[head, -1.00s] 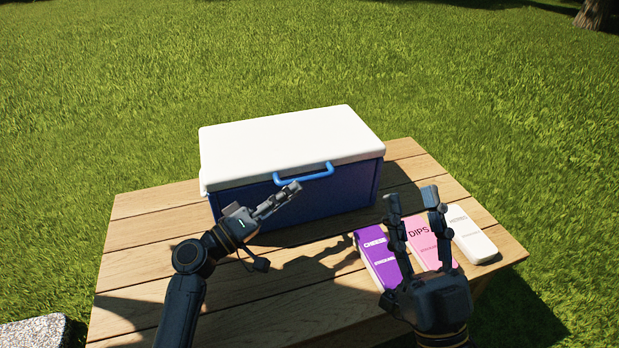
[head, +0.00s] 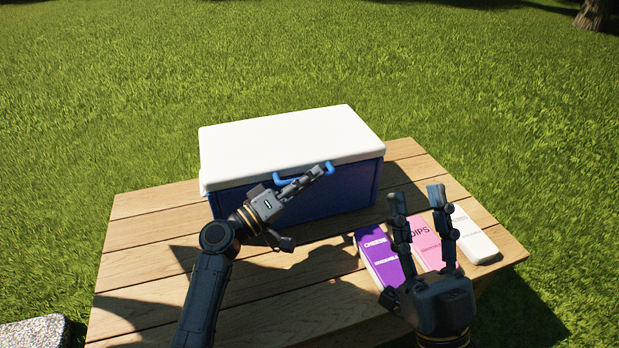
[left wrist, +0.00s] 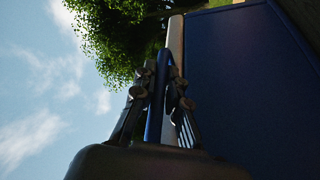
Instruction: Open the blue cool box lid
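The blue cool box (head: 345,187) with a white lid (head: 290,140) stands on the wooden table, its lid down. A blue handle (head: 329,168) is on its front near the lid. My left gripper (head: 318,172) is at this handle and hides part of it. In the left wrist view, the fingers (left wrist: 162,75) lie on both sides of the blue handle bar (left wrist: 159,105), close to it; whether they press on it is not clear. My right gripper (head: 416,192) is open and empty, with its fingers apart over the flat packs.
The wooden table (head: 150,238) has free room at the left and front. A purple pack (head: 376,254), a pink pack (head: 425,240) and a white pack (head: 476,238) lie on its right side. Grass surrounds the table.

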